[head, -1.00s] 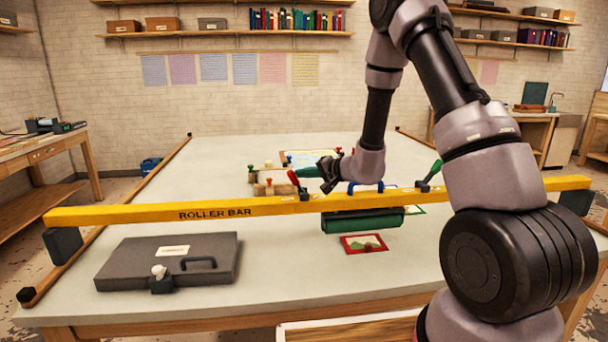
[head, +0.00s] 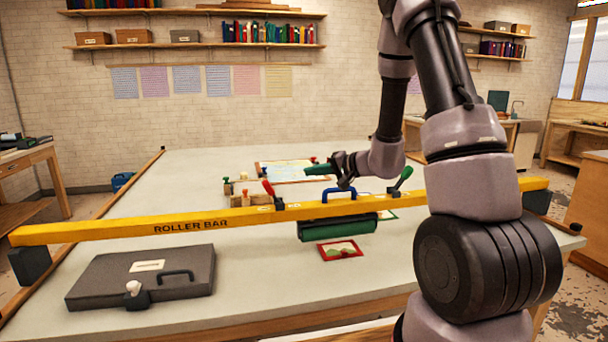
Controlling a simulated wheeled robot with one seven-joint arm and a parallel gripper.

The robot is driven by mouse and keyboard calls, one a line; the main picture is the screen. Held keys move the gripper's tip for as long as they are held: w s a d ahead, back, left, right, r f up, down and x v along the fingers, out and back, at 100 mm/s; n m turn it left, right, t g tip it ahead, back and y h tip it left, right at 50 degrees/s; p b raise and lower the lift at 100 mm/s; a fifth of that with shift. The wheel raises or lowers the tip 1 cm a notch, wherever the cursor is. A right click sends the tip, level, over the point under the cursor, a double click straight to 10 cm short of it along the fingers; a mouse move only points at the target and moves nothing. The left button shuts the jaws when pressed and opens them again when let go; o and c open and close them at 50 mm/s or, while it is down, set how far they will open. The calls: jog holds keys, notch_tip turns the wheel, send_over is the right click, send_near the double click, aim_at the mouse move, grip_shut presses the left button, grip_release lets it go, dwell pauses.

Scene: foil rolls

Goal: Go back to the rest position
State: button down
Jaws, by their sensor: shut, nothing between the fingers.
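My gripper (head: 337,168) is in the head view, over the middle of the table, just beyond and above the yellow roller bar (head: 220,224). It points left and holds nothing. A green piece shows at its tip; I cannot tell whether it is part of the gripper or something behind it. My arm comes down from the upper right, and its joints hide part of the table and the bar's right part.
A red-handled clamp (head: 268,188) and a green-handled clamp (head: 403,178) stand on the bar. A green roller (head: 338,228) hangs below it. A dark case (head: 145,277) lies at front left. A red-framed picture (head: 340,250) lies in front. The table (head: 200,175) is clear at back left.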

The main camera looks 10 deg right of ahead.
jog(key=shift+d, duration=0.1)
jog(key=s+a+r+n+g, duration=0.2)
jog(key=s+a+r+g, duration=0.1)
jog(key=s+r, duration=0.4)
jog(key=s+a+r+n+g, duration=0.1)
jog(key=s+a+r+g, duration=0.25)
jog(key=s+r, duration=0.4)
jog(key=s+d+r+m+t+h, duration=0.1)
jog(key=s+d+r+t+h, duration=0.2)
jog(key=s+d+h, duration=0.5)
jog(key=s+d+r, duration=0.1)
jog(key=s+d, duration=0.2)
jog(key=s, duration=0.3)
jog(key=shift+s+d+m, duration=0.25)
jog(key=shift+s+m, duration=0.1)
jog(key=shift+m, duration=0.05)
